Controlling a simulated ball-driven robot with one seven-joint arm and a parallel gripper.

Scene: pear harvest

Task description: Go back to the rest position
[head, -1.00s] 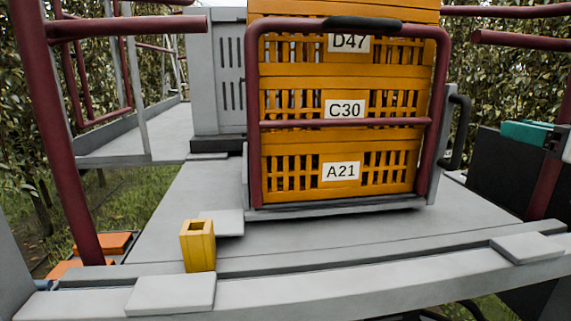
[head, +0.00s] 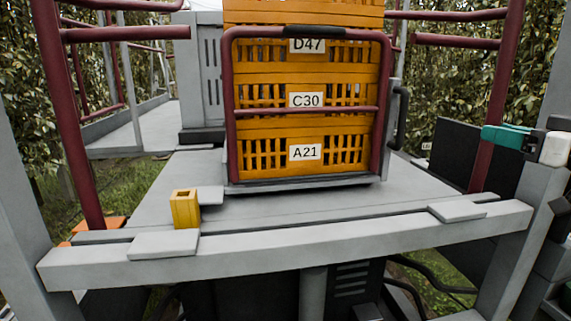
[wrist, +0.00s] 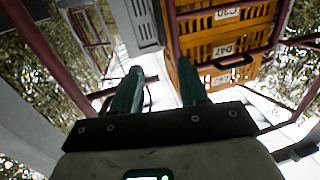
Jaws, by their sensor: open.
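My gripper (wrist: 160,70) is open and empty in the wrist view, its two green fingers apart with nothing between them. In the head view, my gripper (head: 500,137) shows at the right edge, its green fingers pointing left. It is right of the stacked orange crates and apart from them. The crates are labelled D47 (head: 308,46), C30 (head: 306,100) and A21 (head: 305,152). They also show tilted in the wrist view (wrist: 222,35).
A maroon frame (head: 229,110) surrounds the crate stack on a grey platform (head: 290,212). A yellow hollow block (head: 185,210) stands at the platform's front left. Maroon rails (head: 65,110) stand at both sides. A dark panel (head: 452,152) is behind my gripper.

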